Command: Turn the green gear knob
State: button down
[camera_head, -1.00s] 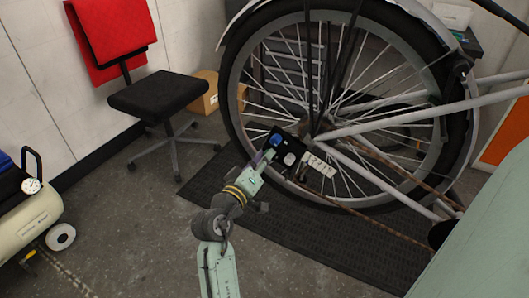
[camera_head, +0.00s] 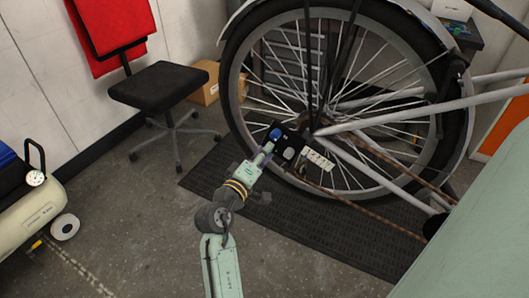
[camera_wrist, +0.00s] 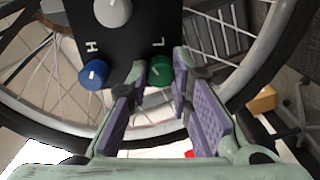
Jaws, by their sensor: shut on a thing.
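The green gear knob (camera_wrist: 159,71) is at the lower right of a black panel (camera_wrist: 130,40), beside the letter L, in the wrist view. My gripper (camera_wrist: 160,70) has its purple-padded fingers on either side of the knob and is shut on it. In the head view my gripper (camera_head: 267,150) reaches the lower left of the panel (camera_head: 292,138), and I cannot make out the green knob there. A blue knob (camera_wrist: 94,74) sits beside the letter H, and a grey knob (camera_wrist: 113,12) is higher on the panel.
A large bicycle wheel (camera_head: 238,95) and frame tubes (camera_head: 400,115) stand close around the panel. A dark mat (camera_head: 215,165) lies under the wheel. A black chair (camera_head: 160,85) and an air compressor (camera_head: 30,208) are at the left, with clear floor between.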

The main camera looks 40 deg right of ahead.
jog(key=c, duration=1.4)
grip_release()
jog(key=shift+c, duration=0.2)
jog(key=shift+a, duration=0.1)
jog(key=v, duration=1.2)
jog(key=shift+w, duration=0.1)
